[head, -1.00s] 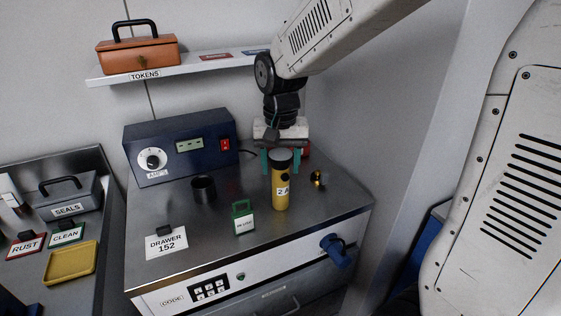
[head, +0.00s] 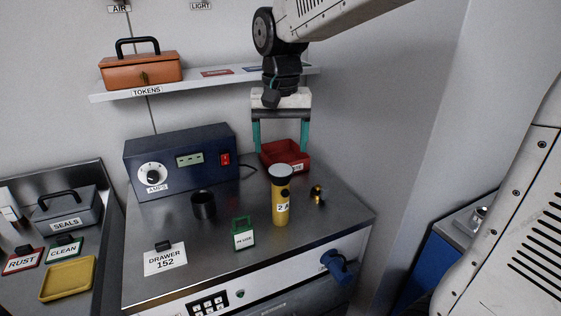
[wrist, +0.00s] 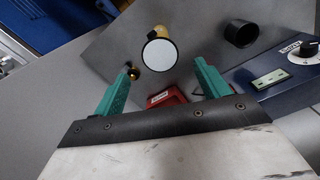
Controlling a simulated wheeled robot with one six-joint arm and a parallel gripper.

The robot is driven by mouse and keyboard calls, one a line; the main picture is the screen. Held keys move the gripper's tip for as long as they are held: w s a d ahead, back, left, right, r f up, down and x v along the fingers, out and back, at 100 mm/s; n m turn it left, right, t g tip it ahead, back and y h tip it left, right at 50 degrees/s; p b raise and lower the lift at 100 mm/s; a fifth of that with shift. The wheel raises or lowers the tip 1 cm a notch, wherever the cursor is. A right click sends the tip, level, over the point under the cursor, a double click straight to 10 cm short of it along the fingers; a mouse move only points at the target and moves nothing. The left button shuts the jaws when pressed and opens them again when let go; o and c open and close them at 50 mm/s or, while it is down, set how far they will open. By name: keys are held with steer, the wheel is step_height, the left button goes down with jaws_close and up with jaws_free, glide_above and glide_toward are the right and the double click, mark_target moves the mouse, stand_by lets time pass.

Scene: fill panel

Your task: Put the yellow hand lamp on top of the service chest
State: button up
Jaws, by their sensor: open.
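The yellow hand lamp (head: 281,203) stands upright on the steel top of the service chest (head: 215,262), with a dark, wide head and a "2 A" label. In the wrist view its pale round lens end (wrist: 160,53) faces the camera. My gripper (head: 281,150) is open and empty, with green fingers pointing down. It hangs behind and above the lamp, over the red bin (head: 297,158). In the wrist view my gripper (wrist: 160,80) shows its fingers spread wide, with the lamp beyond the tips.
A black cup (head: 203,205), a green tag (head: 243,235), a small brass piece (head: 317,195) and a drawer card (head: 165,260) are on the top. The blue AMPS box (head: 180,158) stands behind. A shelf (head: 205,83) carries an orange toolbox (head: 140,69).

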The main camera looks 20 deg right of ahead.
step_height(320, 180, up, 2)
steer(key=shift+r, duration=0.2)
steer(key=s+d+f+n, duration=0.1)
steer(key=s+f+n, duration=0.1)
steer(key=s, duration=0.9)
steer(key=s+d+f+n+t, duration=0.1)
steer(key=s+d+f+n, duration=0.1)
steer(key=s, duration=0.9)
steer(key=shift+f, duration=0.8)
steer(key=shift+s, duration=0.1)
